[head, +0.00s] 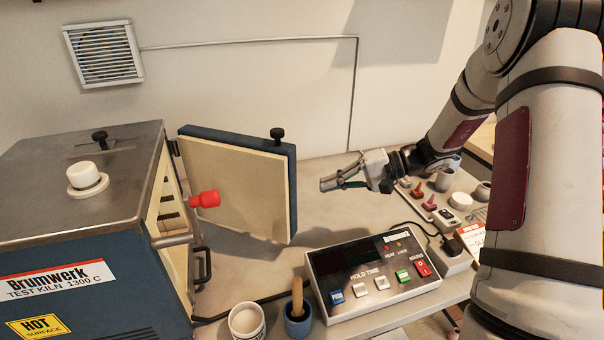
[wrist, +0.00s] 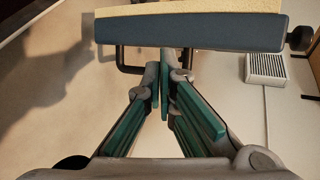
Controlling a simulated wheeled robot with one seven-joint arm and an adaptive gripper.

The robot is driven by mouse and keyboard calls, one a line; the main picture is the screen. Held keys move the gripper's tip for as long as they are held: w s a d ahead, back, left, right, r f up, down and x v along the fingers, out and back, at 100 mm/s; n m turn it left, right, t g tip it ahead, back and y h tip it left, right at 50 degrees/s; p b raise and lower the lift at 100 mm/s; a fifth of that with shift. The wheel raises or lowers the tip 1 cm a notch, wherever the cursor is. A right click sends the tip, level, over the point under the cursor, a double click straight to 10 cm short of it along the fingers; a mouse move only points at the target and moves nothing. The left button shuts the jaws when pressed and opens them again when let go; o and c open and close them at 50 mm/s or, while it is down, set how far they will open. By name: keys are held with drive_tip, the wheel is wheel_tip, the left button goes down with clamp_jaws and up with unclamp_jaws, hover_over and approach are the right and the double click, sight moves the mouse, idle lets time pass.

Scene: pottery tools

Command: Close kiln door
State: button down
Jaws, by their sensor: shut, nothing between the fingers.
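The kiln (head: 95,225) stands at the left in the head view, with a metal top and a blue front. Its door (head: 240,180) is swung wide open, with a pale inner lining, a blue edge and a black knob on top. In the wrist view the door (wrist: 190,30) spans the top, with the black knob at its right end and a dark handle (wrist: 125,60) below. My gripper (head: 325,184) is shut and empty, to the right of the door and apart from it. In the wrist view its fingertips (wrist: 164,75) meet just below the door's edge.
A red-tipped rod (head: 205,199) sticks out by the kiln opening. A control box (head: 372,272), a white cup (head: 247,322) and a blue pot (head: 298,320) stand in front. Small pottery items (head: 460,200) lie at the right. The table between door and gripper is clear.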

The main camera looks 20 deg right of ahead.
drive_tip(key=w+d+r+t+y+b, duration=0.1)
drive_tip(key=w+d+r+t+y, duration=0.2)
drive_tip(key=d, duration=0.4)
drive_tip(key=a+f+p, duration=0.1)
drive_tip(key=a+p, duration=0.2)
drive_tip(key=a, duration=0.8)
drive_tip(key=shift+w+a+y, duration=0.2)
drive_tip(key=shift+w+y, duration=0.1)
